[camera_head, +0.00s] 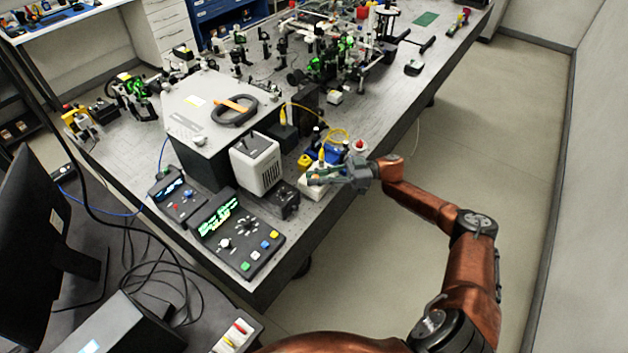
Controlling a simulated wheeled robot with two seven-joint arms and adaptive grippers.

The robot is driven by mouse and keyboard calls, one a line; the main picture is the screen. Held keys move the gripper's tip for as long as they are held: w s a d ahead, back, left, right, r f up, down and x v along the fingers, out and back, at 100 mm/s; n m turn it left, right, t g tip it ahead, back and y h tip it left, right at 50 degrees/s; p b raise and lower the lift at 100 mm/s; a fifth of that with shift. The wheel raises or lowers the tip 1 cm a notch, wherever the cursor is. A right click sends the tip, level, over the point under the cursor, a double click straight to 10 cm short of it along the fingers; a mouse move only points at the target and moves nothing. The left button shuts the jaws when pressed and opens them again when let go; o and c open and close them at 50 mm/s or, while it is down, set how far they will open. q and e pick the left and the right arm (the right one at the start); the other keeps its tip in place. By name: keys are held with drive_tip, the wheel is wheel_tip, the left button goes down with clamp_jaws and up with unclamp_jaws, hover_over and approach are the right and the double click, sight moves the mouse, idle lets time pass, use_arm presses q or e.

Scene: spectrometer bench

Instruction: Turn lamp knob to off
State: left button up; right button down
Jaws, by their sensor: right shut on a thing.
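My right gripper (338,178) reaches in from the right over the bench's front edge. Its fingers are shut at a small white box (313,191) that carries dark and yellow parts. The lamp knob is hidden between the fingers, so its pointer and setting cannot be read. My left gripper is not in view.
A white vented box (256,163) stands left of the right gripper. Two control panels, one with a lit green display (221,216), lie nearer the front. Yellow fibre loops (337,136) and a red-topped part (360,146) sit close behind the gripper. The floor at right is clear.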

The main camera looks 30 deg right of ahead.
idle(0.4)
drive_tip(key=c, duration=1.8)
unclamp_jaws()
drive_tip(key=shift+c, duration=0.2)
drive_tip(key=shift+d, duration=0.1)
drive_tip(key=v, duration=1.1)
drive_tip(key=shift+d, duration=0.4)
drive_tip(key=shift+a+f, duration=0.1)
drive_tip(key=shift+a, duration=0.05)
